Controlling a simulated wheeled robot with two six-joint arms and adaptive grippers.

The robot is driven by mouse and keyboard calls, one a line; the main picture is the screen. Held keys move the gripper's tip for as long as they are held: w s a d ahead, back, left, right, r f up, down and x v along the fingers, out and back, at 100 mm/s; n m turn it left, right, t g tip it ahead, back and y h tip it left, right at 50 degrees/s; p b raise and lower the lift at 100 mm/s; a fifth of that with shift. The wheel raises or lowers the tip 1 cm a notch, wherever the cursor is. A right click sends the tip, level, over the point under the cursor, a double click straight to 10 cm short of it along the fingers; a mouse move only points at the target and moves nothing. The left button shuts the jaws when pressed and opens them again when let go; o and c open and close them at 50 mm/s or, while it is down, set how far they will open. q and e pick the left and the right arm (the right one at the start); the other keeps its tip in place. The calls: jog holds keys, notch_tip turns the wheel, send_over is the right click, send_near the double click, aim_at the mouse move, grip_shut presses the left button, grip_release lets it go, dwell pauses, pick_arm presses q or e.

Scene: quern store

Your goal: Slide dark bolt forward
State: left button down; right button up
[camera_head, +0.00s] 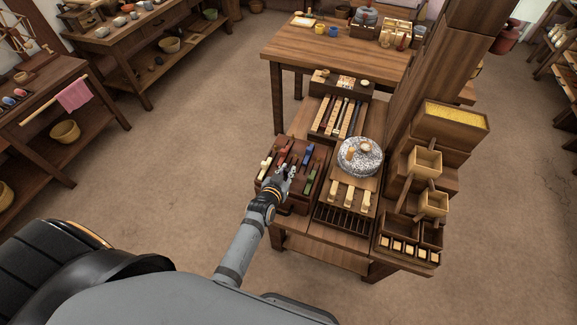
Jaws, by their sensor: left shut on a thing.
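A dark red-brown wooden rack (270,187) stands on the near left corner of the wooden bench. Small bars of several colours lie in its slots: a cream one (265,166), a red one (281,156), a blue one (308,154) and a green one (312,178). My left gripper (286,171) is over the middle of the rack, fingers down among the bars, shut on what seems to be the dark bolt. The fingers hide most of that bolt, and its place along its slot cannot be told. My right gripper is not in view.
A speckled round stone (360,157) sits right of the rack, with cream-tipped pieces (347,197) in front. A tray of long strips (342,115) lies behind. Stepped wooden boxes (425,162) and a tall post (432,65) bound the right side. Floor left of the bench is clear.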

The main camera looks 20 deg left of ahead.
pick_arm(q)
jog(key=c, duration=1.5)
grip_release()
jog(key=shift+s+f, duration=0.15)
jog(key=shift+f, duration=0.05)
jog(key=shift+r, duration=0.15)
jog(key=v, duration=0.7)
jog(key=shift+s+r, duration=0.1)
jog(key=shift+s, duration=0.15)
